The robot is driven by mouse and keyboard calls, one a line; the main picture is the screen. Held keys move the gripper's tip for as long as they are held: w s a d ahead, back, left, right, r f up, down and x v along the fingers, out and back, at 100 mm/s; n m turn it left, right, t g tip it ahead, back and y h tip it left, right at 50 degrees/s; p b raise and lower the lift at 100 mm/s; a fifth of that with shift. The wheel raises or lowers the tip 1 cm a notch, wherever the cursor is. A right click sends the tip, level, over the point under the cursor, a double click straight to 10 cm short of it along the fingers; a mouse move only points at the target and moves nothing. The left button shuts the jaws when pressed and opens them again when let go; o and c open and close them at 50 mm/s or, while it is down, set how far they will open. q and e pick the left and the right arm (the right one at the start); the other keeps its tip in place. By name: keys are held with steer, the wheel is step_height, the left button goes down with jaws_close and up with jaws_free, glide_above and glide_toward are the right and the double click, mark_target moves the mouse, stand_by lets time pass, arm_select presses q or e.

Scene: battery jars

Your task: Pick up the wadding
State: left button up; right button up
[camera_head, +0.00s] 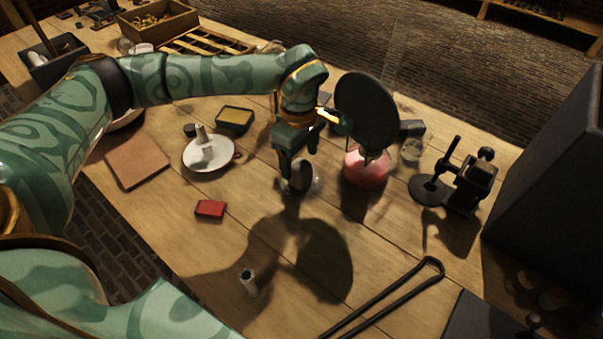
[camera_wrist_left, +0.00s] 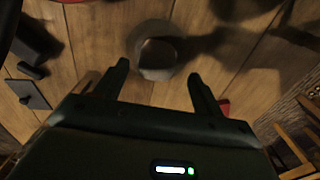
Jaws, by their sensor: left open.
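My left gripper (camera_head: 298,162) is open and points down over the middle of the table. Just below it is a small round glass dish or jar (camera_head: 316,186) with a dark round piece in it. In the left wrist view the dish (camera_wrist_left: 158,72) lies between and just beyond the open fingertips (camera_wrist_left: 160,70), and the dark piece (camera_wrist_left: 158,52) shows inside it. Nothing is held between the fingers. I cannot tell for sure which thing is the wadding; the dark piece is the one nearest the gripper. My right gripper is not in view.
A dark disc (camera_head: 366,110) stands close right of the gripper, above a pink-red jar (camera_head: 367,172).

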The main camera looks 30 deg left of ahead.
mark_target(300, 165)
arm_select(q)
steer(key=f, duration=0.1)
steer(key=f+b, duration=0.1)
steer(key=f, duration=0.1)
steer(key=f+b, duration=0.1)
steer(key=f, duration=0.1)
steer(key=shift+w, duration=0.25)
steer(key=shift+r, duration=0.15)
steer(key=shift+s, duration=0.1)
steer(key=shift+c, duration=0.3)
steer(key=c, duration=1.1)
steer(key=shift+o, duration=0.2)
steer(key=shift+r, duration=0.15)
